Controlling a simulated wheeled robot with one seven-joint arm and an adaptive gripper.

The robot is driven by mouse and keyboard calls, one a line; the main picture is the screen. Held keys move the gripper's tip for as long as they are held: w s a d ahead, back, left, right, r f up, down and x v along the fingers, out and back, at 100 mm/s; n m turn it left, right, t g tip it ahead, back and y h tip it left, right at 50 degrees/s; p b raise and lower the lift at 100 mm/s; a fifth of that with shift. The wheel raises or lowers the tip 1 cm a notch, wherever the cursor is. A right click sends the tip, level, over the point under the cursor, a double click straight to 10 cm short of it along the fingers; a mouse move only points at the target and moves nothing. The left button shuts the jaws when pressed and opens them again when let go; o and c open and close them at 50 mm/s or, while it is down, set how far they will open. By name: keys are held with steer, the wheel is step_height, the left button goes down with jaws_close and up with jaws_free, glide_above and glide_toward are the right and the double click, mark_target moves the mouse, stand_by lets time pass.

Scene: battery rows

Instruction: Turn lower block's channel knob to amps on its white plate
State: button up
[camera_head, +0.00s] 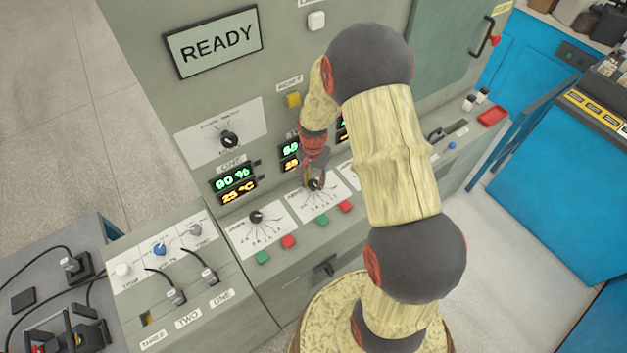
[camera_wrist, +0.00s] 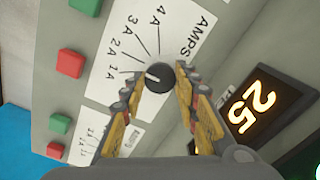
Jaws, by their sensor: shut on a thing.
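A round black knob (camera_wrist: 159,76) sits on a white plate (camera_wrist: 98,92) lettered AMPS, with a fan of lines to 1A, 2A, 3A and 4A. A pale mark shows on the knob's left side in the wrist view. My gripper (camera_wrist: 159,78) is shut on this knob, one finger on each side. In the head view my gripper (camera_head: 315,179) reaches down to the middle dial plate (camera_head: 305,207) on the sloped panel, covering part of its knob.
Another dial plate (camera_head: 262,236) is to the left. Green (camera_head: 323,221) and red (camera_head: 346,206) buttons lie below the dials. Lit displays (camera_head: 233,185) stand above. A lower console (camera_head: 170,262) with knobs and plugs is at front left.

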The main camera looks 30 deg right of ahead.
mark_target(313, 183)
stand_by(0.4)
steer(key=o, duration=1.2)
steer(key=shift+c, duration=0.2)
steer(key=shift+r, duration=0.1)
step_height(313, 183, up, 12)
